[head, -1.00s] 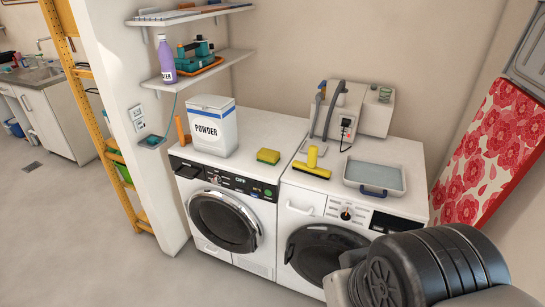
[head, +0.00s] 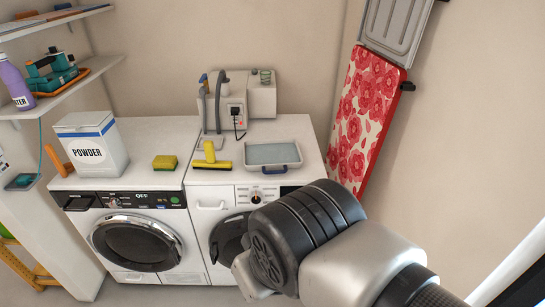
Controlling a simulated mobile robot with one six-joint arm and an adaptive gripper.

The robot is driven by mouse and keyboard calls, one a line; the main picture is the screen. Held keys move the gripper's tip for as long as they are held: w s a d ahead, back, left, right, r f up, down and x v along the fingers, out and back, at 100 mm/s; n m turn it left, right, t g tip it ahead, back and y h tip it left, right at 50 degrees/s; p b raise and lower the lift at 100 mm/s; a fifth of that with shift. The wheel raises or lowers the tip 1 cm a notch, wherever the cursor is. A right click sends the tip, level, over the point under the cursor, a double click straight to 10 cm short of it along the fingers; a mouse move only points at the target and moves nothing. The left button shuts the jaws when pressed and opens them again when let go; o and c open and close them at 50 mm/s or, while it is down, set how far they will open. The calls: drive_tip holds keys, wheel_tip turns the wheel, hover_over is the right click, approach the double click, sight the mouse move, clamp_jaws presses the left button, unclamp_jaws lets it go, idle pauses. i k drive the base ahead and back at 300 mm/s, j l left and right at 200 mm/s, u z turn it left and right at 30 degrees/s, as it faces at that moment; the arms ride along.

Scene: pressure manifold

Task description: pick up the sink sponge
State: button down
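My arm shows at the lower right, in front of the right machine, well apart from the sponge. My gripper's fingers are not visible, so its state does not show.
A white powder box (head: 92,146) stands left of the sponge. A yellow squeegee (head: 211,160) and a grey tray (head: 273,154) lie on the right machine (head: 241,193). A wall shelf (head: 68,88) overhangs at the left. A floral ironing board (head: 364,118) leans at the right.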

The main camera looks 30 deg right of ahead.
sight(161, 162)
drive_tip(key=i+u, duration=0.1)
drive_tip(key=i, duration=0.35)
drive_tip(key=i+l+u, duration=0.1)
drive_tip(key=i, duration=0.35)
drive_tip(key=i+l+u, duration=0.1)
drive_tip(key=i, duration=0.35)
drive_tip(key=i+l+u, duration=0.15)
drive_tip(key=i, duration=0.3)
drive_tip(key=l, duration=0.1)
